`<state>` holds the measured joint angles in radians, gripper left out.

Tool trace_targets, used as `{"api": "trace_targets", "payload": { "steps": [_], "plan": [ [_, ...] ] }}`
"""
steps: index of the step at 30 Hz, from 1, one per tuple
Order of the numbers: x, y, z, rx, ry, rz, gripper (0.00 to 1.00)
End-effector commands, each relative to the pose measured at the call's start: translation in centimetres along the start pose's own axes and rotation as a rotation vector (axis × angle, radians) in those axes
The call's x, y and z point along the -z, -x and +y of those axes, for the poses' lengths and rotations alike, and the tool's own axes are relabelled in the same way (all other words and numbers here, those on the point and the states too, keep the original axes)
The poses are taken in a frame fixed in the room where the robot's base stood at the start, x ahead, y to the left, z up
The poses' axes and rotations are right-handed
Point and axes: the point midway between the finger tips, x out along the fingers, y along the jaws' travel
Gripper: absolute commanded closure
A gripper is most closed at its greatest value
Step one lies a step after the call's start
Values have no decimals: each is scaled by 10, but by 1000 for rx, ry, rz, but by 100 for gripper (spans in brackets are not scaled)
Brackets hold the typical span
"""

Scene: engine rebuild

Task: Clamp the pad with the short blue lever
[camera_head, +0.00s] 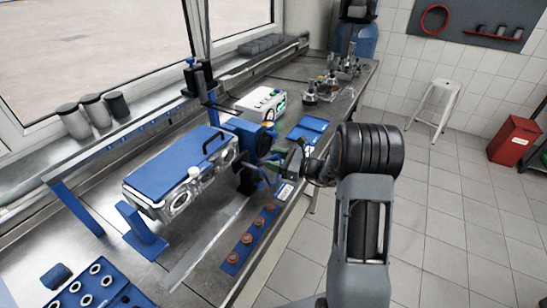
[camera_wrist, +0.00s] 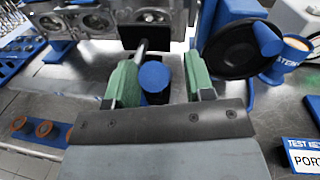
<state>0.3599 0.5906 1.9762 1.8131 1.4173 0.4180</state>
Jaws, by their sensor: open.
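In the wrist view, a short lever with a round blue end (camera_wrist: 154,77) sits between the two green fingers of my gripper (camera_wrist: 160,80). Gaps show on both sides of the blue end, and the fingers are open. A thin metal rod (camera_wrist: 141,48) runs up behind it towards a dark square pad (camera_wrist: 130,36) near the metal engine part (camera_wrist: 95,20). I cannot tell whether the pad touches the engine part. In the head view my gripper (camera_head: 287,162) is at the right end of the engine part (camera_head: 182,200), and the lever is hard to make out.
A black disc (camera_wrist: 228,52) on a blue mount stands close right of my gripper. A "PORT" sign (camera_wrist: 303,157) is at lower right. Orange-brown rings lie on a blue strip (camera_head: 232,258) along the bench's front edge. A white instrument box (camera_head: 256,104) stands behind.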

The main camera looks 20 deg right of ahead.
Motion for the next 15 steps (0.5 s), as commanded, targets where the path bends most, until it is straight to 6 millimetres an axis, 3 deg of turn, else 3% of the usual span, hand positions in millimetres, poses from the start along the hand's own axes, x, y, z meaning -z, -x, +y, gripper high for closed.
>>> {"api": "trace_targets", "payload": {
  "steps": [12,15],
  "plan": [
    [0,-6,0,0,0,1,52],
    [0,-6,0,0,0,1,59]
  ]
}}
